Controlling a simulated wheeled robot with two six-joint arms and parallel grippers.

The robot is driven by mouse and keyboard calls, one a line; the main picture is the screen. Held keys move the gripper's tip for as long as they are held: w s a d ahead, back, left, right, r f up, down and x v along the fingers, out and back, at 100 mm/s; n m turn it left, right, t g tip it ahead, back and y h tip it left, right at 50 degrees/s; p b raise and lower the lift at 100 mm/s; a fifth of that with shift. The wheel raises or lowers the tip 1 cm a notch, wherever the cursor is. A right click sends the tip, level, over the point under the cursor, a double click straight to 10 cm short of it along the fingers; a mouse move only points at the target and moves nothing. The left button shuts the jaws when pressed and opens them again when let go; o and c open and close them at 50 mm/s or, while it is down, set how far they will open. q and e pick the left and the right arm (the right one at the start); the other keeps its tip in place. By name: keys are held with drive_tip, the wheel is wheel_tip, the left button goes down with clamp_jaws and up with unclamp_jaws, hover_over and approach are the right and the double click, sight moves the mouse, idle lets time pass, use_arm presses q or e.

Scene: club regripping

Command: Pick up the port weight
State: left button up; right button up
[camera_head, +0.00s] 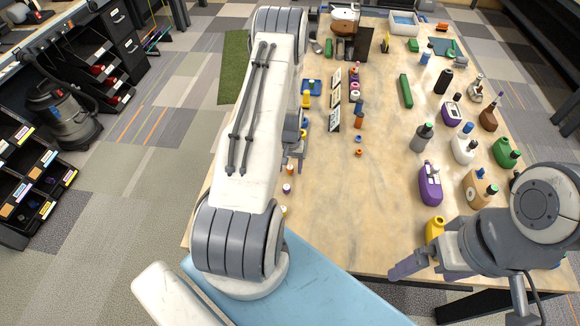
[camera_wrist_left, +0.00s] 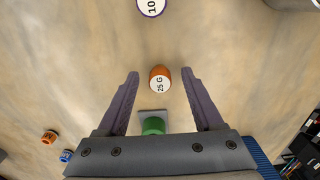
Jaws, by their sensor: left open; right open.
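An orange port weight (camera_wrist_left: 160,78) marked "25 G" on its white top sits on the bench in the left wrist view. My left gripper (camera_wrist_left: 160,74) is open, with one purple finger on each side of this weight and a gap on both sides. In the head view my left gripper (camera_head: 300,148) is partly hidden by its own arm. A purple-rimmed weight (camera_wrist_left: 151,6) marked "10" is cut off at the top of the wrist view. My right gripper (camera_head: 418,264) is open and empty at the near right edge of the bench, close to a yellow bottle (camera_head: 435,228).
A green object (camera_wrist_left: 152,125) on a grey plate is between the finger bases. Small orange (camera_wrist_left: 49,137) and blue (camera_wrist_left: 66,156) rings lie at the left. Several bottles, including a purple one (camera_head: 430,186), crowd the bench's right side. The bench middle (camera_head: 370,210) is clear.

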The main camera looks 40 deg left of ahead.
use_arm(q)
drive_tip(key=shift+f, duration=0.35)
clamp_jaws()
drive_tip(key=shift+r, duration=0.1)
